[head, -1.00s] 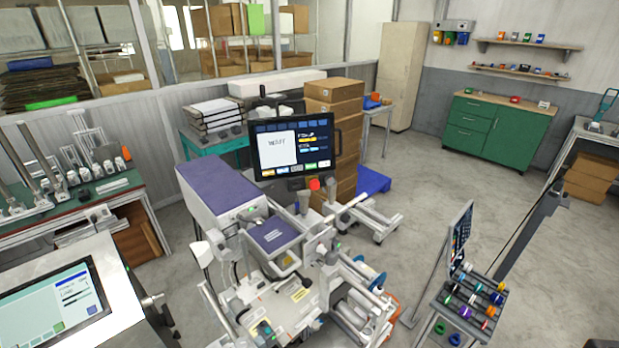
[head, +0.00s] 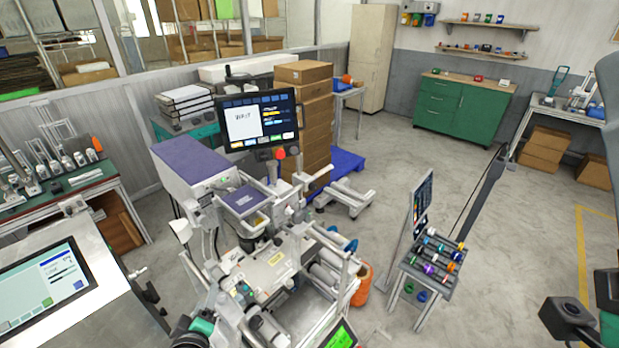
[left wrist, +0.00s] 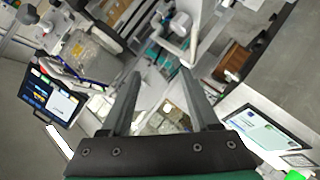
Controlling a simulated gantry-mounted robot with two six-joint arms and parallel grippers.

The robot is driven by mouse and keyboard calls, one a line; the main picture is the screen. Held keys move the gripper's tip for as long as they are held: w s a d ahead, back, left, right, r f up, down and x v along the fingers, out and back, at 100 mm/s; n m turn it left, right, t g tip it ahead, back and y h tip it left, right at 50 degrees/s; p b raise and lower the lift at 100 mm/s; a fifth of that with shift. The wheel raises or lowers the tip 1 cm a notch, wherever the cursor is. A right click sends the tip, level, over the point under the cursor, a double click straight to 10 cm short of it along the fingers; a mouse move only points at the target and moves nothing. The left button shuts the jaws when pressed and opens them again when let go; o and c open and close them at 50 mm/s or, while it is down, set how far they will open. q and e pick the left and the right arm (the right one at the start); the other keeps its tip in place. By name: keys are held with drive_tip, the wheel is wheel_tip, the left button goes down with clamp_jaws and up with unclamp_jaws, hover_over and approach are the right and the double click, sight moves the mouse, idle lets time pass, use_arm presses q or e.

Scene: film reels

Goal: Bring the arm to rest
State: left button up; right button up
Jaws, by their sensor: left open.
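My left gripper (head: 238,320) shows small at the bottom edge of the head view, a teal and black body over the front of the white and grey machine (head: 270,268). In the left wrist view its two dark fingers (left wrist: 160,78) stand wide apart with nothing between them; it is open and empty. Behind the fingers are blurred machine parts. At the lower right of the head view are dark and green parts of my right arm; its fingertips are not visible.
A monitor (head: 258,121) stands on the machine. A touchscreen console (head: 45,283) is at the lower left. A slanted rack with coloured reels (head: 433,259) stands right of the machine. Stacked cardboard boxes (head: 303,72) and a green cabinet (head: 462,108) are behind. Open floor lies at right.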

use_arm(q)
drive_tip(key=d+r+m+t+h, duration=0.15)
drive_tip(key=r+t, duration=0.25)
drive_tip(key=r, duration=1.1)
drive_tip(key=d+r+m+t+y, duration=0.15)
drive_tip(key=r+t, duration=0.25)
drive_tip(key=r, duration=1.2)
drive_tip(key=s+d+r+m+t+h, duration=0.25)
drive_tip(key=s+r+m+t, duration=0.2)
drive_tip(key=s+r, duration=0.45)
drive_tip(key=s+d+r+m+t+h, duration=0.1)
drive_tip(key=s+r+m+t+h, duration=0.2)
drive_tip(key=s+r+m, duration=0.6)
wheel_tip(320, 180, up, 20)
drive_tip(key=w+n+p, duration=0.2)
drive_tip(key=n+p, duration=0.1)
drive_tip(key=p, duration=1.5)
drive_tip(key=shift+d+r+g+p, duration=0.15)
drive_tip(key=shift+r+g+p, duration=0.05)
drive_tip(key=shift+g+p, duration=0.15)
drive_tip(key=shift+n, duration=0.25)
